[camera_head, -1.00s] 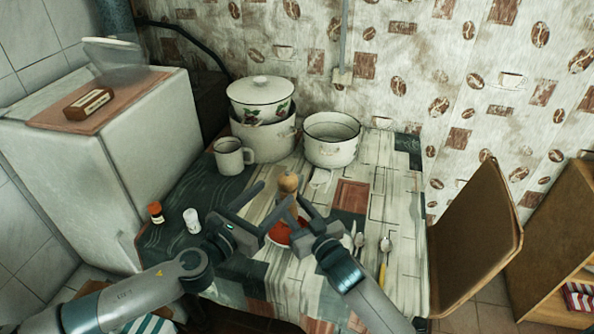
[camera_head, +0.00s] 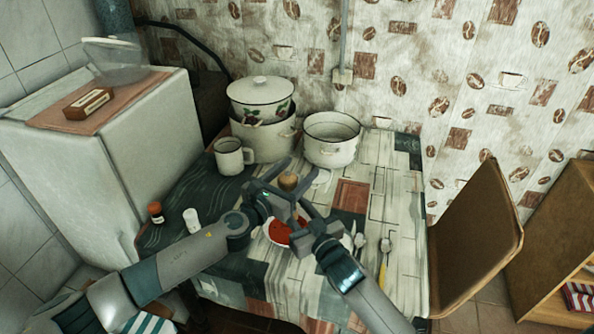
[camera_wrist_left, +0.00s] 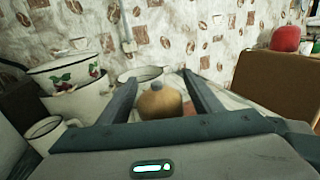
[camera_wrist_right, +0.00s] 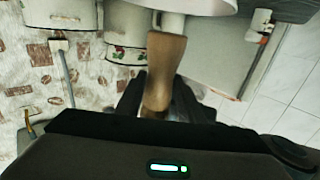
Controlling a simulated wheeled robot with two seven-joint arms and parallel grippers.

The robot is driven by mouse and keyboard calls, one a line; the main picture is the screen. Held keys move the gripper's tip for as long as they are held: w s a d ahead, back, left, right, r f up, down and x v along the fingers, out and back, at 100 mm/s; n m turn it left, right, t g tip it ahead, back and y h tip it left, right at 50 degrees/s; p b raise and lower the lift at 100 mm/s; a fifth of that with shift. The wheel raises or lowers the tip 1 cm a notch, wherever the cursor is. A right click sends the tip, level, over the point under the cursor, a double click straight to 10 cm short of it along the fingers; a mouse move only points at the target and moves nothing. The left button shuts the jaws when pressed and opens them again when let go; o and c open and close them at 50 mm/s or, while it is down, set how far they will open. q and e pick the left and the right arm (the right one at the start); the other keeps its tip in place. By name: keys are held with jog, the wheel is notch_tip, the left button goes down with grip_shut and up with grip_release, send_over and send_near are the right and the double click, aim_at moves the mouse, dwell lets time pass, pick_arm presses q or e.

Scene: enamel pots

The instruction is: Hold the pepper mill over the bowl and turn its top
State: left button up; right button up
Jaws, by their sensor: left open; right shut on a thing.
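The wooden pepper mill (camera_head: 288,182) stands roughly upright over the bowl (camera_head: 268,232), a white dish with red contents on the table. My right gripper (camera_head: 298,220) is shut on the mill's body; the wooden body (camera_wrist_right: 165,72) also shows between its fingers in the right wrist view. My left gripper (camera_head: 296,175) is open around the mill's round top, one finger on each side. In the left wrist view the top (camera_wrist_left: 160,102) sits between the spread fingers, with gaps visible beside it. The mill's lower part is mostly hidden by my grippers in the head view.
A white mug (camera_head: 230,157), a lidded pot (camera_head: 262,98) on a larger pot and an open pot (camera_head: 331,140) stand behind. A white shaker (camera_head: 192,221) and a brown jar (camera_head: 156,212) are at left. Spoons (camera_head: 386,245) lie right. A chair (camera_head: 475,240) borders the table.

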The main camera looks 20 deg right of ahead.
pick_arm(q)
jog(key=shift+w, duration=0.1)
jog(key=shift+c, duration=0.4)
jog(key=c, duration=1)
jog(key=shift+d+m+g+h, duration=0.15)
jog(key=shift+m+g+h, duration=0.15)
jog(key=shift+m+g, duration=0.2)
jog(key=shift+s+d+m+g+h, duration=0.1)
jog(key=shift+s+m+g+h, duration=0.4)
jog(key=shift+m+g, duration=1.3)
jog(key=shift+s+d+m+g+h, duration=0.1)
jog(key=shift+s+m+g+h, duration=0.65)
jog(key=shift+g, duration=1.8)
jog(key=shift+s+d+m+g+h, duration=0.1)
jog(key=shift+s+m+g+h, duration=0.1)
jog(key=shift+m+g, duration=1.7)
jog(key=shift+g, duration=0.65)
jog(key=shift+s+a+m+g+y, duration=0.1)
jog(key=shift+s+m+g+y, duration=0.2)
jog(key=shift+g, duration=0.4)
